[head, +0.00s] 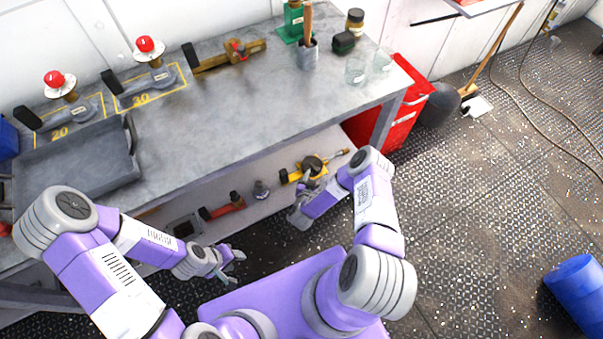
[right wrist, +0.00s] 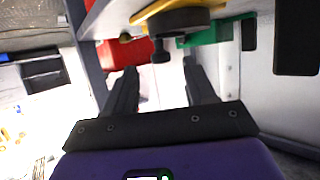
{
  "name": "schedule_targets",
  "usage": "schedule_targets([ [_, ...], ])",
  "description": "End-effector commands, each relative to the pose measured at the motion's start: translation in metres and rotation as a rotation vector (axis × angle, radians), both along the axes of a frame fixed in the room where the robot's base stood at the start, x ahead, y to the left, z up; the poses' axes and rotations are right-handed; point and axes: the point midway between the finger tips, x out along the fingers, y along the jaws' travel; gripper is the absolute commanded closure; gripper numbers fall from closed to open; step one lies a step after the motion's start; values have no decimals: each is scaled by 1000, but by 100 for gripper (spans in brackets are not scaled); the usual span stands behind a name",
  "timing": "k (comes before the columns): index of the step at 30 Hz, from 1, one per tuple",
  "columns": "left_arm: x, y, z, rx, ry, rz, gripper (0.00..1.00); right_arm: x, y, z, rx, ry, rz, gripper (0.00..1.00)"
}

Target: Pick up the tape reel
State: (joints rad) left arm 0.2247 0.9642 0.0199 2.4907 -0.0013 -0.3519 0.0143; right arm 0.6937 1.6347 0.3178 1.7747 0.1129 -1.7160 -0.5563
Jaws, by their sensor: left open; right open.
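The tape reel (head: 313,164) has a yellow frame and a dark round drum, and lies on the lower shelf under the bench. In the right wrist view the reel (right wrist: 180,20) shows at the top, its dark drum and a small knob beyond my fingertips. My right gripper (head: 300,206) is at the shelf's front edge, close to the reel but apart from it. Its two fingers (right wrist: 160,70) are open with nothing between them. My left gripper (head: 236,266) is open and empty, in front of the shelf and further left.
A red-handled tool (head: 224,207), a small grey object (head: 260,189) and a dark tray (head: 184,228) share the lower shelf (head: 278,208). The grey bench top (head: 220,125) overhangs it. A red cabinet (head: 408,105) stands right of the shelf. Open deck lies right.

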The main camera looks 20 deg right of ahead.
Motion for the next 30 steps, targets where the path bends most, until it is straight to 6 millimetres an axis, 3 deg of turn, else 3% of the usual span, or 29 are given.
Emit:
schedule_targets([
  [7, 0, 0, -24, 0, 0, 0, 57, 25, -21, -16, 0, -3, -3, 45],
  [18, 0, 0, -26, 0, 0, 0, 57, 35, -28, -17, 1, -1, 3, 45],
  [28, 0, 0, -26, 0, 0, 0, 57, 34, -28, -17, 1, -1, 3, 94],
  [30, 0, 0, -26, 0, 0, 0, 57, 34, -27, -18, 1, -1, 3, 100],
])
